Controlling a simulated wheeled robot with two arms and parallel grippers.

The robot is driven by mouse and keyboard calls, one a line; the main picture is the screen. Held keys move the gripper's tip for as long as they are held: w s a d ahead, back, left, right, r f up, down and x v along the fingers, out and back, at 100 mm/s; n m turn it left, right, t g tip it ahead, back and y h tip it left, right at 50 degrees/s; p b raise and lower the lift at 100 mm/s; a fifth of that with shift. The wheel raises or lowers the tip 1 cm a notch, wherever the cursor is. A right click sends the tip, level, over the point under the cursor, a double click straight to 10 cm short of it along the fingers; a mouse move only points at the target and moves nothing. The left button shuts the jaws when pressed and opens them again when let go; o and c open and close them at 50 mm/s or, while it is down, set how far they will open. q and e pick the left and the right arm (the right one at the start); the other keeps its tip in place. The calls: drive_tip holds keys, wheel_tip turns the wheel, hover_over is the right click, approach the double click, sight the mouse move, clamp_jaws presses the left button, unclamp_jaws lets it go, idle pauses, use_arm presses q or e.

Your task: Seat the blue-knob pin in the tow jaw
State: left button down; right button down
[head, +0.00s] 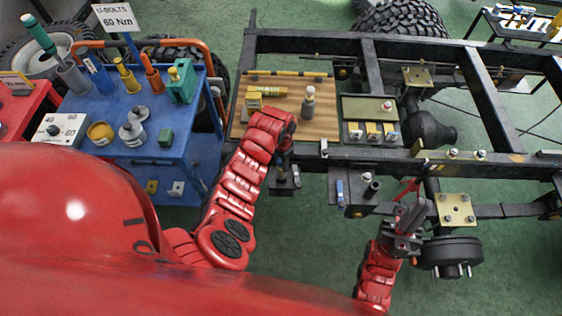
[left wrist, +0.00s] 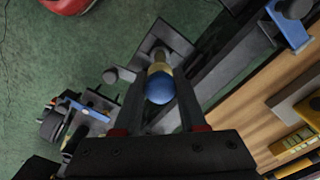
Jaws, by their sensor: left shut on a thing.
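The blue-knob pin shows in the left wrist view as a round blue knob (left wrist: 160,88) with a tan collar beyond it. My left gripper (left wrist: 159,100) is shut on it, with one dark finger on each side. A dark metal bracket (left wrist: 176,38), which looks like the tow jaw, lies just beyond the pin. I cannot tell whether the pin is inside it or only above it. In the head view my left gripper (head: 284,160) is at the near frame rail, mostly hidden by its red wrist. My right gripper (head: 410,218) is beside the brake drum; its finger gap is unclear.
A wooden board (head: 300,122) with a bottle and yellow parts lies on the frame just beyond my left gripper. A tray (head: 352,108) stands to its right. A bracket with a blue part (head: 340,192) hangs nearby. The blue tool cart (head: 190,125) is at left; green floor (head: 300,240) is clear.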

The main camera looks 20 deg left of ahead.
sight(281, 171)
use_arm(q)
drive_tip(key=shift+f+b, duration=2.55)
drive_tip(key=shift+f, duration=0.5)
idle(1.0)
drive_tip(key=shift+c, duration=1.9)
unclamp_jaws()
drive_tip(key=shift+r, duration=0.15)
drive_tip(key=shift+r+p, duration=0.8)
drive_tip(key=shift+r, duration=0.6)
wheel_tip(281, 171, up, 5)
drive_tip(key=p, duration=0.2)
drive_tip(key=shift+p, duration=0.35)
